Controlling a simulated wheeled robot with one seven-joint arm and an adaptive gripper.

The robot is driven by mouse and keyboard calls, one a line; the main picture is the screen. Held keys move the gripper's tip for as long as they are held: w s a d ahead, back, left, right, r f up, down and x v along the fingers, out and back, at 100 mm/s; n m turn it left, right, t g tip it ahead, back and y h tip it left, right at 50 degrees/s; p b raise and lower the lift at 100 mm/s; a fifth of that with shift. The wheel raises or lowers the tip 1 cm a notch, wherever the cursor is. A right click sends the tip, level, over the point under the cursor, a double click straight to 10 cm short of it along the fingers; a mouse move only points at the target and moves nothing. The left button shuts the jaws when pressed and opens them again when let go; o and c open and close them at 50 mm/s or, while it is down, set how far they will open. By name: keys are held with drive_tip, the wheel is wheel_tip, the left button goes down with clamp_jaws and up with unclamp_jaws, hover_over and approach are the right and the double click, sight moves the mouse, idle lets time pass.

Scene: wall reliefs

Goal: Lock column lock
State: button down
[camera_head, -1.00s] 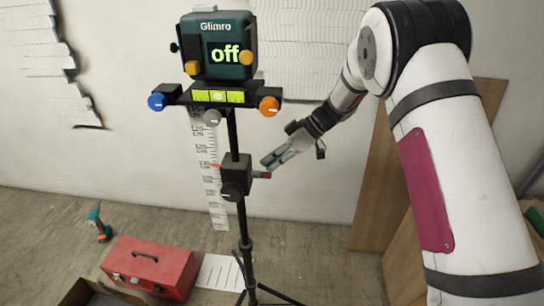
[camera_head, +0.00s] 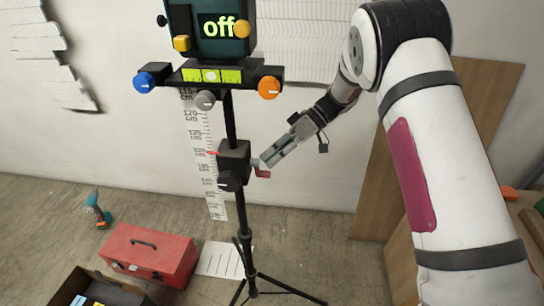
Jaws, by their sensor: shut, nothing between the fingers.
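A tripod column (camera_head: 240,215) carries a black clamp block (camera_head: 235,155) about midway up. The block has a black knob (camera_head: 230,180) on its front and a small red-tipped lever (camera_head: 263,173) on its right side. I cannot tell which of these is the column lock. My gripper (camera_head: 266,161) is shut and empty, its fingertips pointing down-left beside the block, just above the red lever. I cannot tell whether it touches the lever or the block. A red pointer (camera_head: 211,153) on the block's left lies against the measuring scale (camera_head: 213,190).
A device reading "off" (camera_head: 209,30) tops the column, above a bar (camera_head: 208,76) with blue, grey and orange knobs. A red toolbox (camera_head: 150,254), an open black box (camera_head: 98,285) and a drill (camera_head: 97,209) are on the floor at left. Wooden boards lean at right.

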drive_tip(key=shift+r, duration=0.65)
drive_tip(key=shift+d, duration=0.1)
drive_tip(key=v, duration=1.2)
